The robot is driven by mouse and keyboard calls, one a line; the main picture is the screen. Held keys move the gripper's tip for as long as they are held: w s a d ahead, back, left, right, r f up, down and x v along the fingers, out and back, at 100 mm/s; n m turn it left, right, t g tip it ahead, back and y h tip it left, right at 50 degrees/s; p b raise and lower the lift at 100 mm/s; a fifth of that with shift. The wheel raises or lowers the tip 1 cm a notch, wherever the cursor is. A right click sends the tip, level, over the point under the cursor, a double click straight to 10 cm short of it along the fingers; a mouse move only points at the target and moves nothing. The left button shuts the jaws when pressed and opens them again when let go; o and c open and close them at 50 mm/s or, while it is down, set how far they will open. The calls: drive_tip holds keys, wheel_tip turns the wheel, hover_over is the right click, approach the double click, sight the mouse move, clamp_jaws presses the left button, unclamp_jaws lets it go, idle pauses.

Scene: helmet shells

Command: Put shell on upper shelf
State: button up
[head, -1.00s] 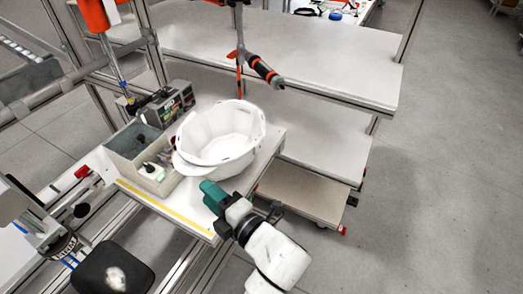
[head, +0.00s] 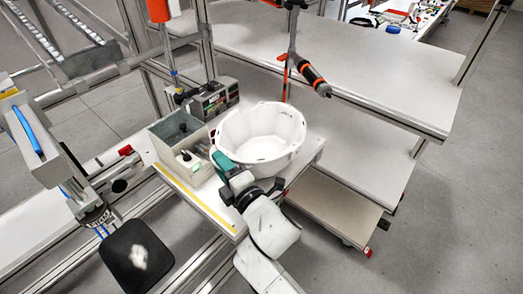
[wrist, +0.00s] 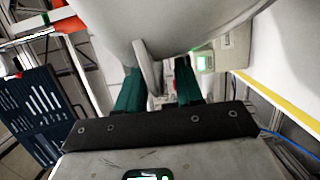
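The white helmet shell (head: 262,135) sits open side up on the white worktop (head: 230,215), beside the grey bin. My gripper (head: 222,163) is at its front-left edge, with green fingers. In the wrist view the pale shell (wrist: 175,22) fills the top. A thin edge of it hangs down between the two green fingers of my gripper (wrist: 160,80). The fingers stand apart, and a gap shows between that edge and the right finger. The fingertips are partly hidden by the shell. The upper shelf (head: 350,70) is a wide white board at the back right, with its middle bare.
A grey bin (head: 168,130) with small items and a device with a display (head: 215,98) stand left of the shell. A hanging orange-black tool (head: 312,78) is between shell and upper shelf. A lower white shelf (head: 365,150) and low cart (head: 335,205) are at right.

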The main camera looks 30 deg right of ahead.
drive_tip(key=shift+w, duration=0.55)
drive_tip(key=shift+c, duration=0.5)
clamp_jaws()
idle(0.5)
